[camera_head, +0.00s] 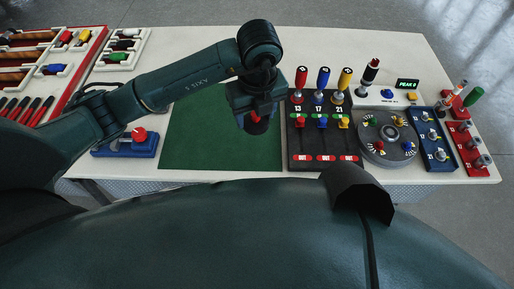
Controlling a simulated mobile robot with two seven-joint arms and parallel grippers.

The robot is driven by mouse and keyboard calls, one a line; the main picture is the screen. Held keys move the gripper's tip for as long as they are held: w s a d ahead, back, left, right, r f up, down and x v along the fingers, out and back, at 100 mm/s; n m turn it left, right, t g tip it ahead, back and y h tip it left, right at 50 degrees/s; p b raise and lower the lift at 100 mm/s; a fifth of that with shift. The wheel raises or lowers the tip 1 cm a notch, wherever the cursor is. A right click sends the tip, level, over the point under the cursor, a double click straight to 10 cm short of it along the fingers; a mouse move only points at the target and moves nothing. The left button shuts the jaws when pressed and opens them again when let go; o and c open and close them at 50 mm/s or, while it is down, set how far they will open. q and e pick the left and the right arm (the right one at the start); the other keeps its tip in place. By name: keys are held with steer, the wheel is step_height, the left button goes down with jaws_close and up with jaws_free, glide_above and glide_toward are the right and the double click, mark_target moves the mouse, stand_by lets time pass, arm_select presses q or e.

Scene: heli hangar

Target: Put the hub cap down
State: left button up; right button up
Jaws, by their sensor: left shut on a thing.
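My left gripper (256,118) is above the right part of the green mat (205,135), near the black tool board, and points down. It is shut on the hub cap (257,127), of which only a small red and dark part shows below the jaws. The arm and gripper hide the rest of it. I cannot tell whether it touches the mat. A round grey hub (375,152) with coloured parts around its top stands at the right of the table. My right gripper is not in view.
The black board (325,143) with red, blue and yellow handled tools lies just right of the gripper. Blue (434,140) and red (467,146) socket racks stand farther right. A blue block with a red knob (138,135) is at left. The mat's left part is clear.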

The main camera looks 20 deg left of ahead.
arm_select(q)
steer(key=shift+d+f+n, duration=0.15)
steer(key=shift+f+n, duration=0.25)
steer(key=shift+n, duration=0.6)
step_height(320, 180, down, 5)
steer(key=shift+f, duration=0.8)
step_height(320, 180, down, 3)
steer(key=shift+f+p, duration=0.1)
steer(key=shift+p, duration=0.2)
steer(key=shift+f, duration=0.2)
steer(key=o, duration=1)
steer(key=shift+r, duration=0.1)
